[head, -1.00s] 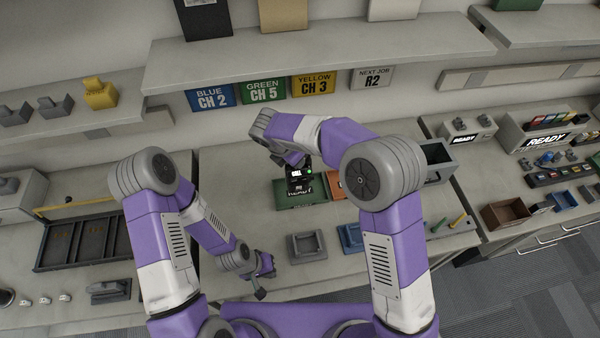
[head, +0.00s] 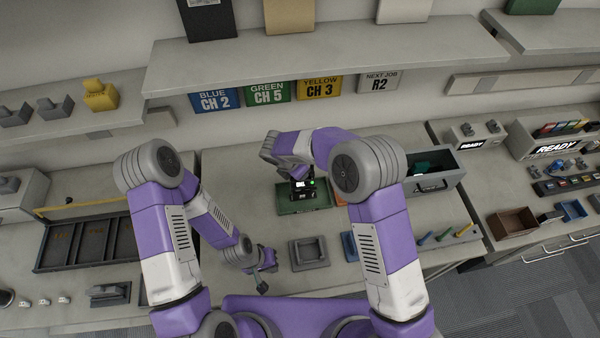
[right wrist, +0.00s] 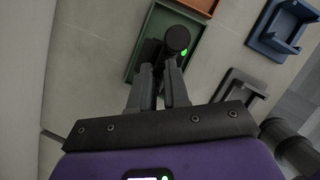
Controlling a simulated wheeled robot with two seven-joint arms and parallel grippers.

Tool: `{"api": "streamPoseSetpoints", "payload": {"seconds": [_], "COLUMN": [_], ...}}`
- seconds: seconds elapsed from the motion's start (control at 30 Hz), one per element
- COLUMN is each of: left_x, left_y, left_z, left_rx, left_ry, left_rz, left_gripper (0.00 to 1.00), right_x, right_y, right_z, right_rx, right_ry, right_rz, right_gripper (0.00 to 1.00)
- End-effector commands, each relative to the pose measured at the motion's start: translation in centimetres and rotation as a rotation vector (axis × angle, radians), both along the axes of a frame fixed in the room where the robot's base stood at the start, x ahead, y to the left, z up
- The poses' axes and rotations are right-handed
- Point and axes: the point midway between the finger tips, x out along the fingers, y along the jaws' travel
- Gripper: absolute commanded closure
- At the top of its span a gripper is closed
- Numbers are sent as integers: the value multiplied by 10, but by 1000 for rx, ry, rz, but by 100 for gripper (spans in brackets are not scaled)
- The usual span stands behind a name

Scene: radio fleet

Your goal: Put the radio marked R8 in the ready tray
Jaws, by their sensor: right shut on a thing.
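A dark radio (head: 301,185) with a lit screen and a green light is held in my right gripper (head: 297,174). It is upright at the green tray (head: 325,200); I cannot tell whether it touches the tray floor. Its marking is too small to read. In the right wrist view the gripper's fingers (right wrist: 158,88) are closed on the radio, whose dark round top (right wrist: 177,38) and green light show over the green tray (right wrist: 146,48). My left gripper (head: 267,272) is empty and looks open, low over the bench left of a grey cradle.
A grey cradle (head: 309,252) and a blue cradle (head: 350,246) stand in front of the green tray. An orange tray (right wrist: 196,4) adjoins it. A grey bin (head: 447,172) stands to the right, with several coloured pegs before it. A dark rack (head: 88,243) is at left.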

Motion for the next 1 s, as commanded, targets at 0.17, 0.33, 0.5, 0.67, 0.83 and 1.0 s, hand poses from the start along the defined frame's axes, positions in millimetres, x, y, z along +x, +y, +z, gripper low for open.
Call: {"api": "streamPoseSetpoints", "payload": {"seconds": [0.17,0.33,0.5,0.67,0.83,1.0], "left_x": [0,0,0,0,0,0], "left_y": [0,0,0,0,0,0], "left_z": [0,-1,-2,-2,-2,0], "left_rx": [0,0,0,0,0,0], "left_ry": [0,0,0,0,0,0], "left_rz": [0,0,0,0,0,0], "left_gripper": [100,100,100,100,100,100], "right_x": [1,1,0,0,0,-2], "right_y": [0,0,0,0,0,3], "right_z": [-7,-8,-11,-11,-10,3], "right_rx": [1,1,0,0,0,1], "right_ry": [-2,-2,0,0,0,-3], "right_rz": [0,1,0,0,0,1], "right_gripper": [100,100,72,59,59,59]}}
